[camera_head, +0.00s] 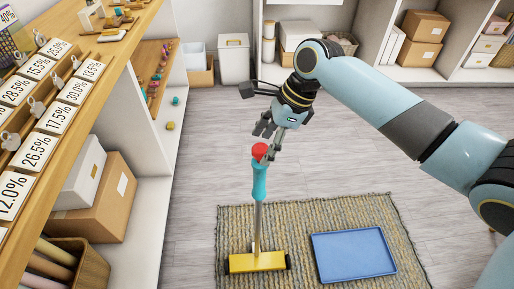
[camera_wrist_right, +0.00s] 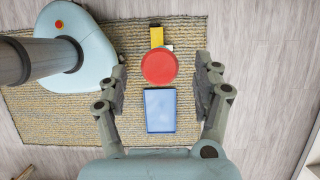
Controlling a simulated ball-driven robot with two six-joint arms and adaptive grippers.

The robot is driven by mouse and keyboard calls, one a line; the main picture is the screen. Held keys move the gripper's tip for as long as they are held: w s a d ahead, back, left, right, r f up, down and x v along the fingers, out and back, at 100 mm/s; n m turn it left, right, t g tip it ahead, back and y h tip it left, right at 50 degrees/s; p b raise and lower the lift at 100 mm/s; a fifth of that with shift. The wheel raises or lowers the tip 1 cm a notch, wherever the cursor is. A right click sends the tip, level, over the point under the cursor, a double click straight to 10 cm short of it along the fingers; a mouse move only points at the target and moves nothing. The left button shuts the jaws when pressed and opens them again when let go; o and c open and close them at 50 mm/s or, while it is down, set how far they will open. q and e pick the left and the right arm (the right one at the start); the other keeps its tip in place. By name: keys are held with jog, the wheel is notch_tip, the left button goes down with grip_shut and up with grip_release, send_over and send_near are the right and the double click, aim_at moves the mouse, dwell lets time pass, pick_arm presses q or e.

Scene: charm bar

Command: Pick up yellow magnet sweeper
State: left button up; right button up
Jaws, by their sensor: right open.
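The yellow magnet sweeper (camera_head: 257,262) stands upright on the woven mat, with a grey shaft, a teal grip and a red knob on top. In the right wrist view its red knob (camera_wrist_right: 159,67) lies between the open fingers, with part of the yellow head (camera_wrist_right: 156,36) showing beyond it. My right gripper (camera_head: 268,141) is open at the top of the handle, around or just above the red knob; the fingers do not appear to touch it. In the right wrist view, the right gripper (camera_wrist_right: 161,88) has a gap on both sides of the knob. My left gripper is not in view.
A blue tray (camera_head: 352,256) lies on the mat (camera_head: 300,214) right of the sweeper head. A wooden counter (camera_head: 75,103) with percentage tags runs along the left, with boxes (camera_head: 105,200) below. Shelves with cardboard boxes (camera_head: 425,27) stand at the back. Grey floor around the mat is clear.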

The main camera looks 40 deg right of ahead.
aim_at(253, 162)
jog(key=shift+x, duration=1.2)
jog(key=shift+w+a+f, duration=0.1)
jog(key=shift+w+f, duration=0.05)
jog(key=shift+f, duration=0.15)
jog(key=b+x, duration=0.1)
jog(key=x, duration=0.3)
jog(key=shift+a+f+b, duration=0.1)
jog(key=shift+f+b, duration=0.2)
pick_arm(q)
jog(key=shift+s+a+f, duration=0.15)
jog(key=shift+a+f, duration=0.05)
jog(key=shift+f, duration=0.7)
pick_arm(e)
jog(key=c, duration=1.4)
jog(key=shift+r, duration=0.1)
